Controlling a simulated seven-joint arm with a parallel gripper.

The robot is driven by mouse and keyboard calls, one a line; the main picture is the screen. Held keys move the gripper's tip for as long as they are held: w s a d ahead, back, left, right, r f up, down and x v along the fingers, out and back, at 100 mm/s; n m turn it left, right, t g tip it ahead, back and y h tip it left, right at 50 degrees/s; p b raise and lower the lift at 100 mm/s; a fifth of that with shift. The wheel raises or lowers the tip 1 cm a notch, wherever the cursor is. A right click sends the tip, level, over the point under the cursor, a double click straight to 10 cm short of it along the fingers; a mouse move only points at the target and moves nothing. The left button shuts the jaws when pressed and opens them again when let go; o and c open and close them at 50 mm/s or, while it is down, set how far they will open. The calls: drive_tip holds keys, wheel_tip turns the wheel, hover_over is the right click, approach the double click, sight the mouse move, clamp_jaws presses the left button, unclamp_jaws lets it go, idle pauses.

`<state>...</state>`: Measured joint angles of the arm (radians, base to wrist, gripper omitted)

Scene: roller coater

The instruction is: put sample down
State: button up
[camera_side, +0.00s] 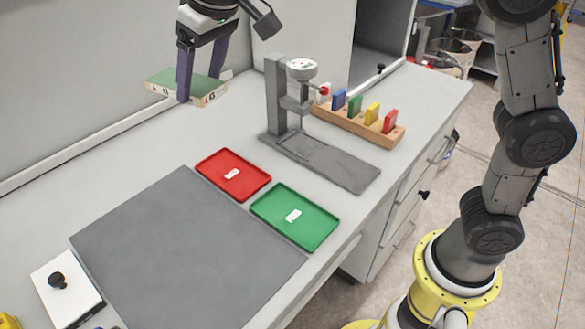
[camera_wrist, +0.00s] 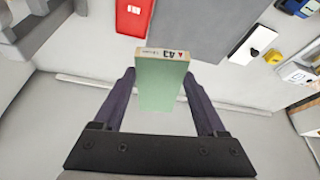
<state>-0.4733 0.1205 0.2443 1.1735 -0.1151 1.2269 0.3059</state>
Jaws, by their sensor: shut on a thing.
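The sample appears to be a flat green-topped block with a pale, printed edge; it is in the side view (camera_side: 205,93) at the upper left, near the back wall. In the wrist view the block (camera_wrist: 160,88) lies between the two dark fingers, its printed edge facing away from the palm. My gripper (camera_side: 199,88) is shut on the block, with one finger on each side; it also shows in the wrist view (camera_wrist: 160,76). I cannot tell how far the block is above the bench. The far finger is partly hidden behind the block in the side view.
A grey stand with a dial (camera_side: 277,95) is right of the block. A wooden rack (camera_side: 345,124) holds several coloured plates. A red tray (camera_side: 215,165) and green tray (camera_side: 275,220) lie beside a bare grey mat (camera_side: 185,250). A white block with a black knob (camera_side: 75,300) is front left.

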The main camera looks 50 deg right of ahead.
drive_tip(key=w+d+r+m+h, duration=0.1)
drive_tip(key=w+d+r+m, duration=0.25)
drive_tip(key=d, duration=0.65)
drive_tip(key=w+d+r+m+h, duration=0.1)
drive_tip(key=w+d+r+m, duration=0.3)
drive_tip(key=d, duration=0.5)
drive_tip(key=s+d+f, duration=0.6)
drive_tip(key=d, duration=0.3)
drive_tip(key=s+d+f, duration=0.5)
drive_tip(key=d, duration=0.3)
drive_tip(key=s+d+f, duration=0.6)
drive_tip(key=d, duration=0.3)
drive_tip(key=s+d+r+m+g+h, duration=0.1)
drive_tip(key=s+d+r+m+h, duration=0.15)
drive_tip(key=s+d, duration=0.45)
drive_tip(key=w+a, duration=0.4)
drive_tip(key=w, duration=0.1)
wheel_tip(320, 180, up, 11)
drive_tip(key=w+a+n+y, duration=0.1)
drive_tip(key=w+a+n, duration=0.1)
drive_tip(key=w+a, duration=0.6)
drive_tip(key=w+a+n+y, duration=0.15)
drive_tip(key=w+a, duration=0.25)
drive_tip(key=a, duration=0.8)
drive_tip(key=w+a+n+t+y, duration=0.15)
drive_tip(key=a+n, duration=0.25)
drive_tip(key=a, duration=1.7)
drive_tip(key=shift+g, duration=0.25)
drive_tip(key=shift+f, duration=14.5)
